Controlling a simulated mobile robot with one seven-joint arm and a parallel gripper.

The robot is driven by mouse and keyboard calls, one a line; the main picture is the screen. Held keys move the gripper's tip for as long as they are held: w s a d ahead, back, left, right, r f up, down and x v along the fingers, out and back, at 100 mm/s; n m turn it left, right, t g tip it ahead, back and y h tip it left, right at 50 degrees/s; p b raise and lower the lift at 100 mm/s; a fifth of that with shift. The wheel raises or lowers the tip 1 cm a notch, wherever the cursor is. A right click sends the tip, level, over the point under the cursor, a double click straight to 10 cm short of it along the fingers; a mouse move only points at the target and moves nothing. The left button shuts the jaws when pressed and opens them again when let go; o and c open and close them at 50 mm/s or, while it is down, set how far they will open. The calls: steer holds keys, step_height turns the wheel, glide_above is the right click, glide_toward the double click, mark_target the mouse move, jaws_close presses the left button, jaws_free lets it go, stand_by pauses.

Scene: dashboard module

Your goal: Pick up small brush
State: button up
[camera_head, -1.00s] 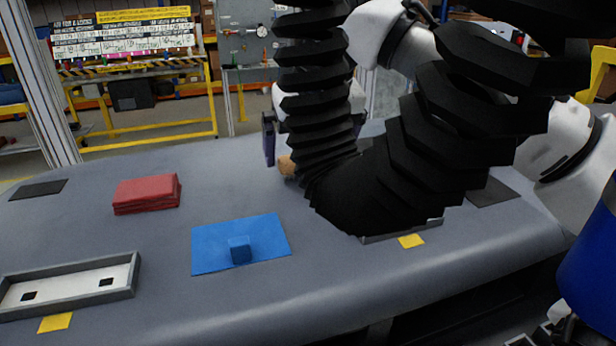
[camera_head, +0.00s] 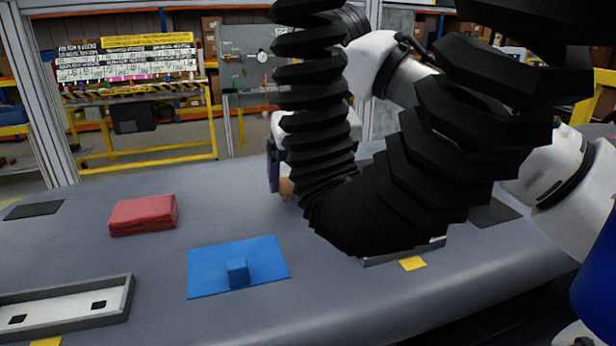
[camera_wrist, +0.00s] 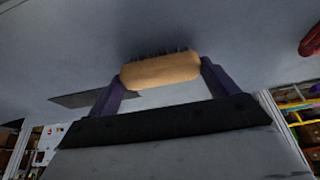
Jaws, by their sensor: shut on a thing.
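The small brush (camera_wrist: 160,70) has a tan wooden body and dark bristles. In the wrist view it sits between the two purple fingers of my gripper (camera_wrist: 163,80), which touch its two ends. The bristles point away from the palm, toward the grey surface. In the head view my arm's black bellows hide most of the gripper, and only a purple finger and a small tan bit of the brush (camera_head: 286,187) show. I cannot tell exactly how high the brush is above the table.
The grey table (camera_head: 150,270) carries a red block (camera_head: 144,215), a blue plate with a small cube (camera_head: 215,270), a grey tray (camera_head: 65,322) and a yellow patch (camera_head: 412,263). A dark mat (camera_head: 33,209) lies at the far left. Bare surface lies between them.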

mark_target(309, 179)
step_height(309, 179, up, 20)
steer(key=p, duration=0.4)
